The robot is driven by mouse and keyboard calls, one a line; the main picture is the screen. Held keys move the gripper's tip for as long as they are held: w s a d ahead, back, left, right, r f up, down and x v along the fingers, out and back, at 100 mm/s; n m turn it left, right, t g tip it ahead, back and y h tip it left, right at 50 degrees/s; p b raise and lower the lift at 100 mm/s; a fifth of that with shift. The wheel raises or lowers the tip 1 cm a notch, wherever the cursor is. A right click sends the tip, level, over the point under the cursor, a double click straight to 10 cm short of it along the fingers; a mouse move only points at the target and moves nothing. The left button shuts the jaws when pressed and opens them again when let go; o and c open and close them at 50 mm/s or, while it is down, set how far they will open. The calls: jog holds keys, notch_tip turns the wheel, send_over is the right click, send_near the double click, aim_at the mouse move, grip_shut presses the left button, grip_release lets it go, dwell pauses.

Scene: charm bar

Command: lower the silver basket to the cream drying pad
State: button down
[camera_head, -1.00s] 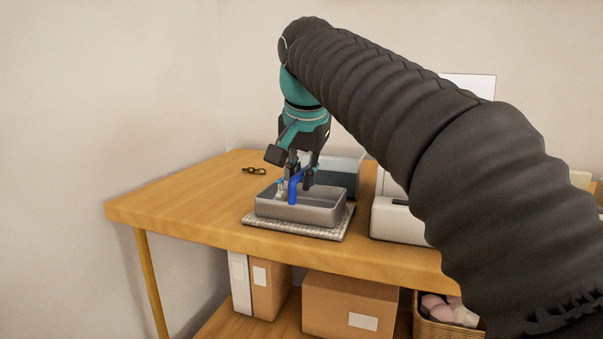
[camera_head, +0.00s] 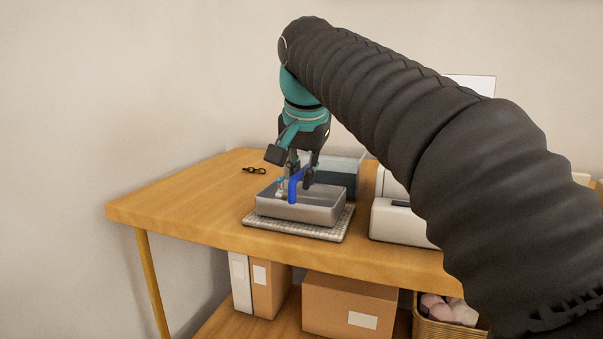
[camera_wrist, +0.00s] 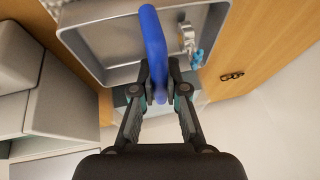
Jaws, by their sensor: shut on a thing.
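The silver basket (camera_head: 318,214) is a shallow grey metal tray with a blue handle (camera_head: 294,186). My gripper (camera_head: 301,178) is shut on the blue handle, which also shows between the fingers in the wrist view (camera_wrist: 154,50). The basket sits level over the cream drying pad (camera_head: 268,226), a textured light mat on the wooden table. From this angle I cannot tell whether its underside touches the pad. Small silver and light-blue items (camera_wrist: 189,40) lie inside the basket. The pad's middle is hidden under the basket.
A grey bin with dark contents (camera_head: 340,178) stands right behind the basket. A white machine (camera_head: 398,222) is close on the right. A small black object (camera_head: 254,170) lies at the back left. The table's left side (camera_head: 180,200) is clear.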

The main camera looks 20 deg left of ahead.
jog(key=shift+f, duration=0.2)
dwell(0.3)
jog(key=c, duration=1.1)
grip_release()
jog(key=shift+v, duration=5.95)
